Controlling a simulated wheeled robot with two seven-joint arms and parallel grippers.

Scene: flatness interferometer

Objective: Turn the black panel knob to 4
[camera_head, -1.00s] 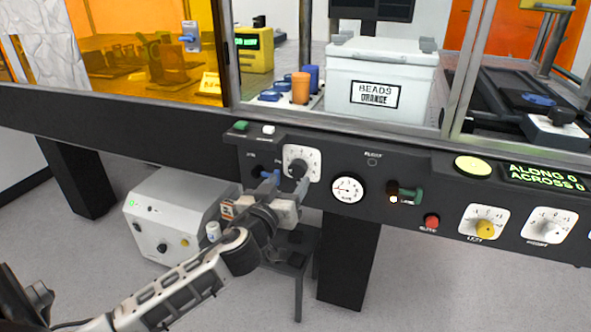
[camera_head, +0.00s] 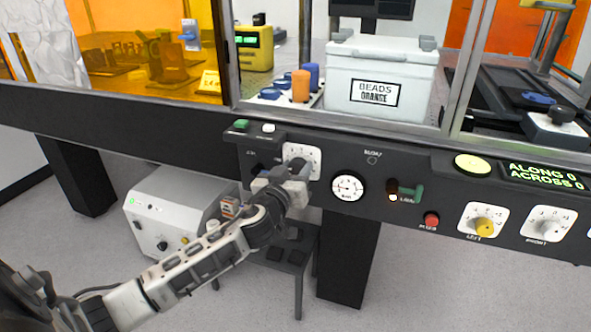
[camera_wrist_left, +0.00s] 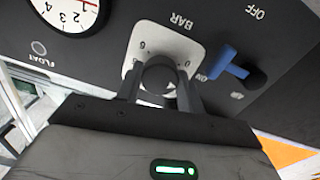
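The black panel knob (camera_head: 298,165) sits on a white dial plate (camera_head: 313,155) on the dark panel. It also shows in the left wrist view (camera_wrist_left: 158,74), on the plate marked BAR, with a 6 and a 0 readable. My left gripper (camera_head: 291,174) is in front of the knob, its fingers reaching on both sides of it in the left wrist view (camera_wrist_left: 160,84). The fingers look apart, with the knob between them; firm contact is not clear. The knob's pointer and most scale numbers are hidden. My right gripper is not in view.
A blue lever (camera_wrist_left: 230,65) marked ON and OFF is close beside the dial. A grey-white box (camera_head: 165,210) stands below.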

